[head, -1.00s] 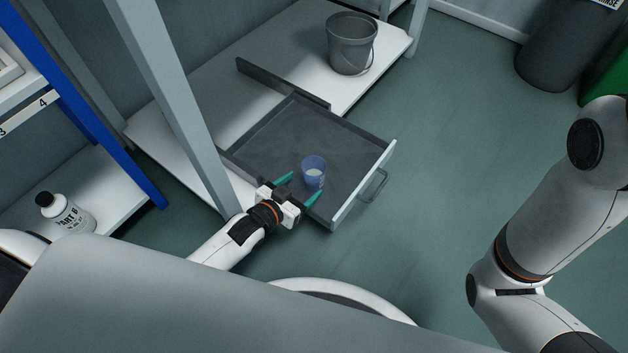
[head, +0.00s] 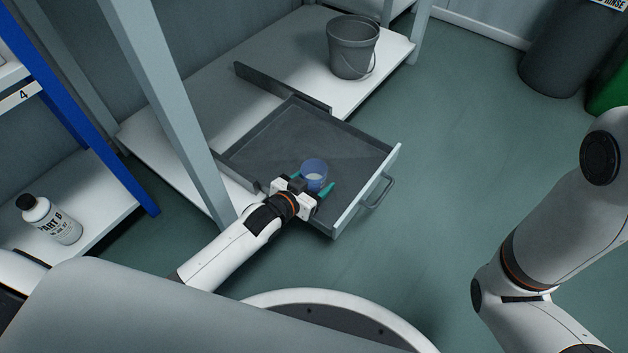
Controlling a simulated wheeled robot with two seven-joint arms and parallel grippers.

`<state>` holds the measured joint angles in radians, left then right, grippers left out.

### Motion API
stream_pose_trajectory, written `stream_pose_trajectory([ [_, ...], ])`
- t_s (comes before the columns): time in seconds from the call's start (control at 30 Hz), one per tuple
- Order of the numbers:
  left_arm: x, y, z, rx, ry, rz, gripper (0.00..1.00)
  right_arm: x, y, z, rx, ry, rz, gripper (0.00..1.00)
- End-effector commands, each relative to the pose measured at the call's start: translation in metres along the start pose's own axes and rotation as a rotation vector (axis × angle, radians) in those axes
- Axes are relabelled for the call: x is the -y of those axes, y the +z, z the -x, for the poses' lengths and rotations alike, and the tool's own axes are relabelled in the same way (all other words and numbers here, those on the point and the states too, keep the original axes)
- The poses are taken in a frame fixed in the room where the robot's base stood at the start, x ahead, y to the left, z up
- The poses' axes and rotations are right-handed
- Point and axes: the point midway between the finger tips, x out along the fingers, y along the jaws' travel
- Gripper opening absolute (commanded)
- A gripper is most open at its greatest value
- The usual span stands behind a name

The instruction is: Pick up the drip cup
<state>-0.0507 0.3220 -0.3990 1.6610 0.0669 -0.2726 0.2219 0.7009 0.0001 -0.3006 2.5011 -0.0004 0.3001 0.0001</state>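The drip cup is a small translucent blue cup (head: 314,172) standing upright in the open grey drawer (head: 345,150), toward the drawer's near end. My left gripper (head: 312,182) reaches over the drawer's near side with its teal fingers spread, one on each side of the cup. The fingers look apart from the cup's wall, though the gripper body hides the cup's lower near part. My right arm (head: 545,230) shows at the right edge, but its gripper is out of view.
A grey upright post (head: 170,110) stands left of the drawer. A grey bucket (head: 352,48) stands on the white shelf behind. A white bottle (head: 52,222) stands on the left shelf. The drawer front with its handle (head: 380,191) faces right over clear green floor.

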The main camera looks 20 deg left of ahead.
Motion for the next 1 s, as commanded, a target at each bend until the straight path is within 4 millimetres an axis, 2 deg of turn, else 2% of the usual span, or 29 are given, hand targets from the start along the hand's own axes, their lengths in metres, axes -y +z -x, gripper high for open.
stream_pose_trajectory([
  [0.03, 0.000, 0.000, 0.000, 0.000, 0.000, 0.000, 0.55, 0.000, 0.000, 0.000, 0.000, 0.000, 0.000, 0.36],
  [0.2, 0.000, 0.000, 0.000, 0.000, 0.000, 0.000, 0.27, 0.000, 0.000, 0.000, 0.000, 0.000, 0.000, 0.36],
  [0.23, 0.000, 0.000, 0.000, 0.000, 0.000, 0.000, 0.25, 0.000, 0.000, 0.000, 0.000, 0.000, 0.000, 0.36],
  [0.67, 0.000, 0.005, 0.002, 0.000, 0.000, 0.000, 0.25, 0.001, -0.002, -0.004, -0.001, 0.000, 0.000, 0.36],
  [1.0, 0.000, 0.031, 0.012, 0.000, 0.000, 0.000, 0.25, 0.006, -0.010, -0.026, -0.002, 0.000, 0.000, 0.36],
])
